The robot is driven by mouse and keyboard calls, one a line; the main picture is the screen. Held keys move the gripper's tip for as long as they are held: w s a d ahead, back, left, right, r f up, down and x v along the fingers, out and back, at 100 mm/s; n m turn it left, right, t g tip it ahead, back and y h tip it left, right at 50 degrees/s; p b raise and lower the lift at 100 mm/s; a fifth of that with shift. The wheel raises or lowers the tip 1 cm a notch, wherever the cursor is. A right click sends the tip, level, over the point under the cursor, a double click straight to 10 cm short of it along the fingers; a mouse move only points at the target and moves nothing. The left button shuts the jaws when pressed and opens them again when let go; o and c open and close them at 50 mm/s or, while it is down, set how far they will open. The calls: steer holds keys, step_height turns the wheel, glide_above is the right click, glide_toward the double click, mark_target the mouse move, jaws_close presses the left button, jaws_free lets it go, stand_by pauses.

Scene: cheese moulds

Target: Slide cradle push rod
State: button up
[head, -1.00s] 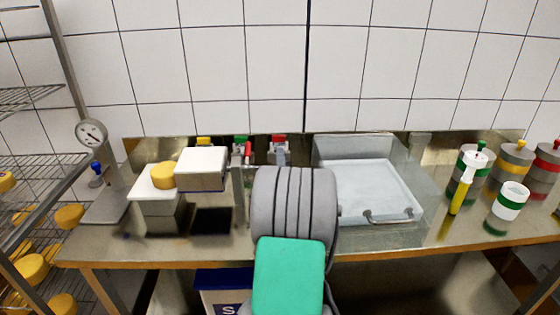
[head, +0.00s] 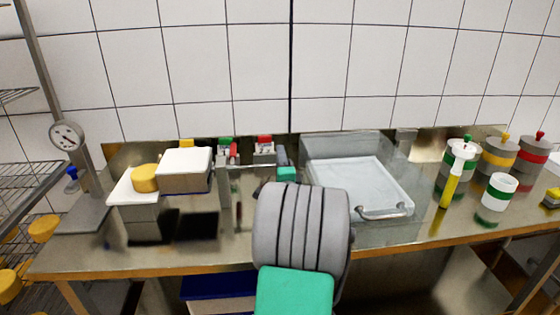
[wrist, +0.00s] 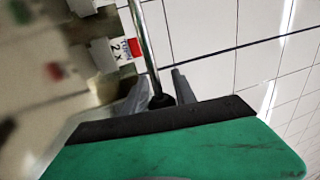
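A shiny metal rod (wrist: 147,48) with a black knob (wrist: 161,101) at its near end runs up through the wrist view; it looks like the push rod. My gripper (wrist: 160,80) has its two grey fingers on either side of the knob. The fingers stand apart, but whether they press on the knob cannot be told. In the head view my gripper (head: 283,157) is partly hidden behind my arm, beside a metal frame (head: 237,168) that may be the cradle. The rod cannot be made out there.
Red-topped (head: 264,148) and green-topped (head: 225,148) units stand behind. The tiled wall rises close behind.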

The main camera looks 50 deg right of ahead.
steer(key=shift+o, duration=0.7)
steer(key=shift+s, duration=0.1)
steer(key=shift+o, duration=1)
steer(key=b+v, duration=0.2)
steer(key=v, duration=0.5)
steer(key=shift+s+a, duration=0.15)
steer(key=shift+a, duration=0.1)
